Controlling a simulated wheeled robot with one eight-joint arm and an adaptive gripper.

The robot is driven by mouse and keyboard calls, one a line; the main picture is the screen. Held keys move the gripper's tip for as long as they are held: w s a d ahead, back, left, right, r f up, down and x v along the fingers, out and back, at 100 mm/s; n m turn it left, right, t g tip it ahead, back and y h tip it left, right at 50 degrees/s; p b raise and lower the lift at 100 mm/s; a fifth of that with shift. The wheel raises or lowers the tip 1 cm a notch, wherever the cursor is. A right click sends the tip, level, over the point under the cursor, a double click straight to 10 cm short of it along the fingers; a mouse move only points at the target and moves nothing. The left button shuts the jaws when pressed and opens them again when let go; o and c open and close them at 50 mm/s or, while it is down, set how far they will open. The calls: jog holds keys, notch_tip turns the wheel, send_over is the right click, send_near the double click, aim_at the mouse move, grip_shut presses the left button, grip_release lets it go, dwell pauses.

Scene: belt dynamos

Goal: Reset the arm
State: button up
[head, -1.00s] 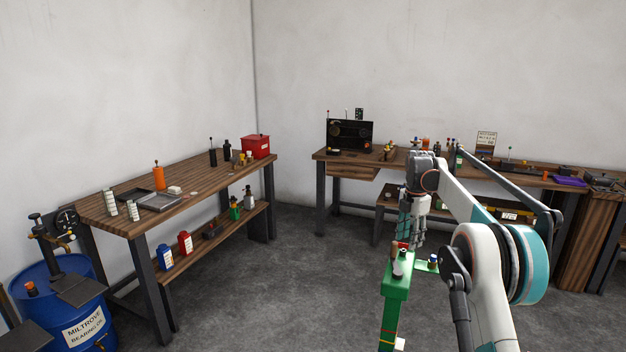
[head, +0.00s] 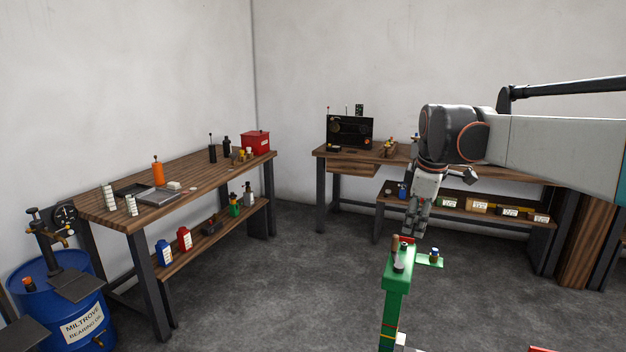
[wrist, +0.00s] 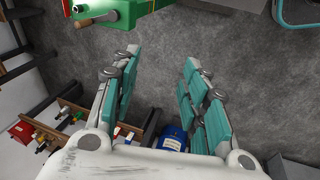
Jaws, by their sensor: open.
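My gripper (head: 414,218) hangs pointing down from my arm in the head view, close behind and above the top of a green stand. In the wrist view my gripper (wrist: 158,75) has its two teal-padded fingers spread apart, with only grey floor between the tips. It holds nothing that I can see. My arm reaches in from the right side of the head view, its last link almost level.
The green stand (head: 397,285) rises at front centre with small items on top. A wooden bench (head: 150,217) is at left, another (head: 345,157) at the back. A blue barrel (head: 62,310) stands at lower left. Floor between the benches is clear.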

jog(key=s+a+f+m+t+b, duration=0.25)
jog(key=s+m, duration=0.35)
jog(key=s, duration=1.1)
jog(key=s+a+f+m+t, duration=0.1)
jog(key=s+a+f+m, duration=0.1)
jog(key=s+f+m, duration=0.4)
jog(key=s+f, duration=0.5)
jog(key=s, duration=0.4)
jog(key=shift+f+m+b, duration=0.3)
jog(key=shift+f+b, duration=0.05)
